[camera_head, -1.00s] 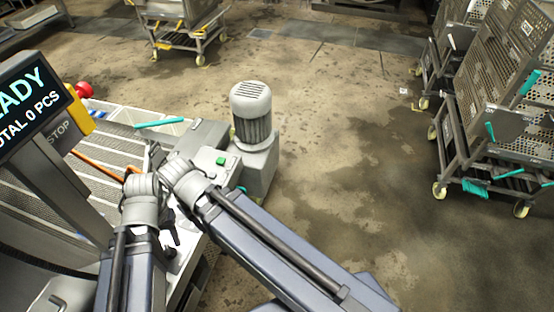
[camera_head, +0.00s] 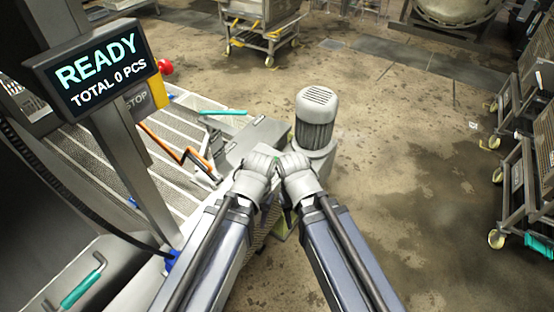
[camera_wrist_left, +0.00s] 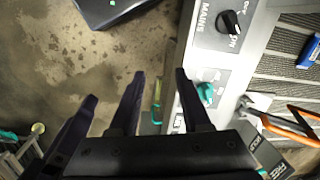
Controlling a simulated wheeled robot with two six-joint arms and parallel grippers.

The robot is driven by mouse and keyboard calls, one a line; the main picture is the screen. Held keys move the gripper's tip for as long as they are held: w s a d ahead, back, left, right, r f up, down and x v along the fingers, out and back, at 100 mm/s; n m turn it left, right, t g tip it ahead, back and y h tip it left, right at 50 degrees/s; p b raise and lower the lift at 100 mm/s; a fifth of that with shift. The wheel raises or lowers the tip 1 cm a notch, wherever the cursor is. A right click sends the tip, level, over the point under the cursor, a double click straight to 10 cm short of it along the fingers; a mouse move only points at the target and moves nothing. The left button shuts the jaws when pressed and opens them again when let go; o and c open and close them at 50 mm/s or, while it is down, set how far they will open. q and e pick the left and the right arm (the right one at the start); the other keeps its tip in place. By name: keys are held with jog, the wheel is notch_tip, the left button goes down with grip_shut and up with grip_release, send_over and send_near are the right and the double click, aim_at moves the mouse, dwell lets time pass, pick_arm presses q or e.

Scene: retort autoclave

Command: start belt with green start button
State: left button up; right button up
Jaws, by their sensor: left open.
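The green start button (camera_head: 277,158) shows only as a small green patch between my two wrists in the head view. In the left wrist view a teal-green button cap (camera_wrist_left: 207,92) stands on the grey control box, right beside the right-hand finger of my left gripper (camera_wrist_left: 155,75). The gripper's dark fingers are spread and hold nothing; I cannot tell whether one touches the cap.
A MAINS rotary switch (camera_wrist_left: 228,30) is on the same box. The grey motor (camera_head: 316,120) stands just beyond my wrists. The display (camera_head: 102,68) reads READY, TOTAL 0 PCS, with a red button (camera_head: 165,67) beside it.

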dwell(0.5)
pick_arm(q)
grip_shut()
dwell(1.5)
